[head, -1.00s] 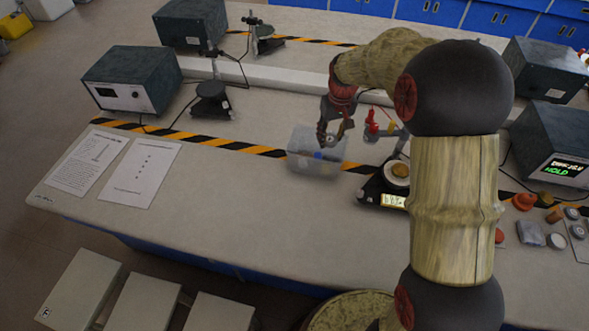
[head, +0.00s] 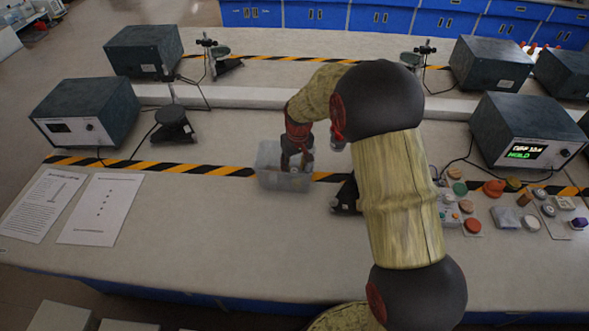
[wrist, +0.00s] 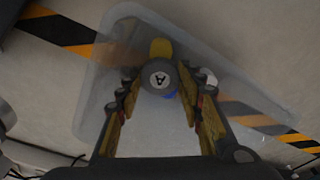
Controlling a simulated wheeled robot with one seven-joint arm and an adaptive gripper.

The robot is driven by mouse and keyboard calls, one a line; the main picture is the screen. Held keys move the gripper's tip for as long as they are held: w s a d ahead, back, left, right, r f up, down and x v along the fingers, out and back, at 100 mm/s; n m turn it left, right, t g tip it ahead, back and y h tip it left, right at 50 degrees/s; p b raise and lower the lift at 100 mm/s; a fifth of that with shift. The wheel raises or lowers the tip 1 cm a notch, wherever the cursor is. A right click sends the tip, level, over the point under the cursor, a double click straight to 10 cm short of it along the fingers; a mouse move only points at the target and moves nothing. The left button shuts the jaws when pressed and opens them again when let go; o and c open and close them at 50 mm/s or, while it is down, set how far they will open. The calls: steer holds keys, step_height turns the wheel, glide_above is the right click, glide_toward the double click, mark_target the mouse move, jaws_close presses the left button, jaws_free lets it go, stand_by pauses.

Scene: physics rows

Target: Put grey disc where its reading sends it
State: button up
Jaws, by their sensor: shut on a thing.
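In the wrist view the bin (wrist: 93,95) surrounds the disc.
A black scale (head: 345,195) stands right of the bin, partly behind my arm. Several small discs and blocks (head: 505,217) lie at right. A black-and-yellow stripe (head: 200,170) crosses the bench. Two printed sheets (head: 100,208) lie at left. The bench front between is clear.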

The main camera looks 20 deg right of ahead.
steer(key=shift+f, duration=0.3)
steer(key=o, duration=1.2)
steer(key=shift+c, duration=0.2)
step_height(320, 180, up, 13)
steer(key=s+p, duration=0.2)
steer(key=p, duration=0.2)
steer(key=s+a+r+t, duration=0.2)
steer(key=s+r, duration=1.1)
steer(key=r, duration=0.1)
steer(key=s+r+m+t, duration=0.1)
steer(key=s+r+t, duration=0.1)
steer(key=s, duration=1.6)
steer(key=shift+s+a+r+m, duration=0.25)
steer(key=shift+s+r+m, duration=0.05)
steer(key=shift+r, duration=0.2)
